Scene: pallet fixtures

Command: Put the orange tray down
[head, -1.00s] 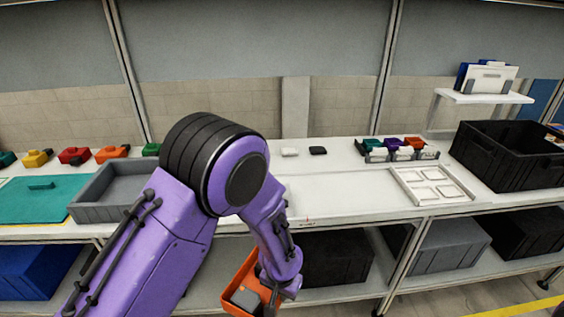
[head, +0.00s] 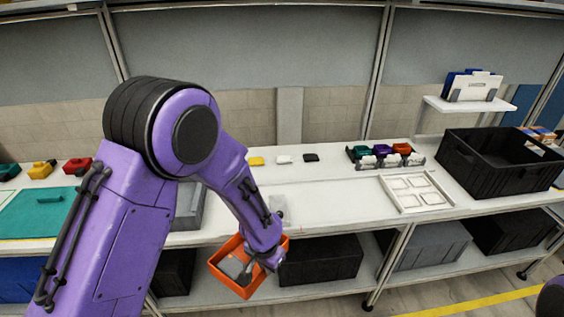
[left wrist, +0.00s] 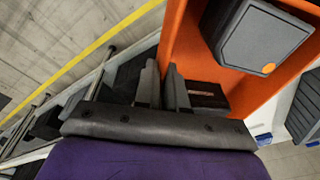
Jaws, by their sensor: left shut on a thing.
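The orange tray (head: 222,250) hangs in front of the bench's front edge, below the tabletop level and tilted in the head view. My left gripper (head: 270,260) is shut on its right side wall. The left wrist view shows the tray's orange wall (left wrist: 178,40) close to the fingers of my left gripper (left wrist: 163,85). A grey block (head: 232,267) lies in the tray; in the left wrist view this block (left wrist: 262,38) has an orange dot. My right gripper is not in view.
The white bench top (head: 330,200) is clear in the middle. A white pallet with pockets (head: 415,192), a black crate (head: 480,180) and a rack of coloured parts (head: 385,158) stand to the right. A grey bin (head: 188,208) and teal board (head: 40,212) are left.

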